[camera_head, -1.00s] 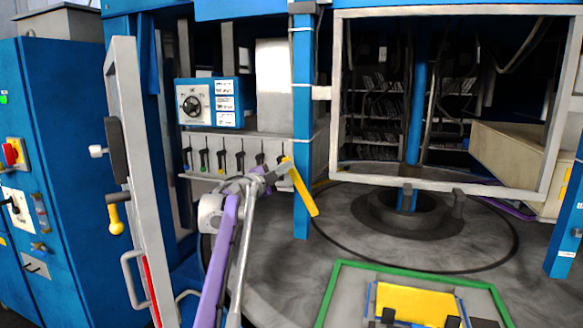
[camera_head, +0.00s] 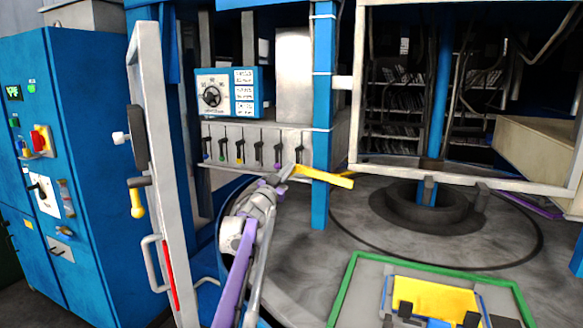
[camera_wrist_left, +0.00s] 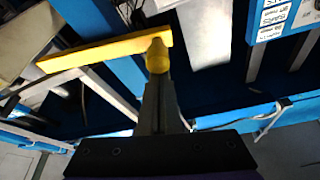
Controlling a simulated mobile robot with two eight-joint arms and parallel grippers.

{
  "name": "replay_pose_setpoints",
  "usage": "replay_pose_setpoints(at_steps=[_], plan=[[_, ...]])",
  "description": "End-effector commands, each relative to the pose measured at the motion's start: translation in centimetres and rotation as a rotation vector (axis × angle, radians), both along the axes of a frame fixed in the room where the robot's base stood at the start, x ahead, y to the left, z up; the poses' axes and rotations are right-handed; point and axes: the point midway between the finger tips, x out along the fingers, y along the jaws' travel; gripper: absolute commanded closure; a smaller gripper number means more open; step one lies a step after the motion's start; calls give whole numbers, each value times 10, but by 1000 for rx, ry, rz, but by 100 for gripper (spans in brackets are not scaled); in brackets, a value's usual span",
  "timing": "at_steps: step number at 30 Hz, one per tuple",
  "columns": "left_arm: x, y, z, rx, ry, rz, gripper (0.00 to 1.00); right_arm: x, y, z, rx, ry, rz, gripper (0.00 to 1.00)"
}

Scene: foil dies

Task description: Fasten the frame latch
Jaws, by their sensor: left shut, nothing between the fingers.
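The frame latch is a yellow lever (camera_head: 330,180) at the blue post (camera_head: 322,120) beside the open frame. It lies almost level, its free end pointing right and slightly down. It also shows in the left wrist view (camera_wrist_left: 90,54) as a yellow bar across the upper left. My left gripper (camera_head: 286,173) is at the lever's left end, its fingers shut with nothing between them. In the left wrist view the fingertips (camera_wrist_left: 157,66) meet a yellow end piece beside the bar; whether they press on it I cannot tell. My right gripper is out of view.
The pale frame (camera_head: 470,180) stands right of the post. A panel with a dial (camera_head: 212,97) and a row of small levers (camera_head: 240,150) sits behind my left gripper. An open door (camera_head: 165,170) stands at left. A green-edged tray (camera_head: 350,275) with a yellow plate is at lower right.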

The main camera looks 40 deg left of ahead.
Motion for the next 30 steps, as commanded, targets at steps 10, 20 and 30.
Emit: replay_pose_setpoints(at_steps=[10,20,30], plan=[[0,3,-11,-129,-30,0,100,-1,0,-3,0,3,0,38],[0,3,-12,-152,-35,0,100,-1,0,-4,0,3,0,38],[0,2,-10,-150,-36,-1,100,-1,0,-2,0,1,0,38]])
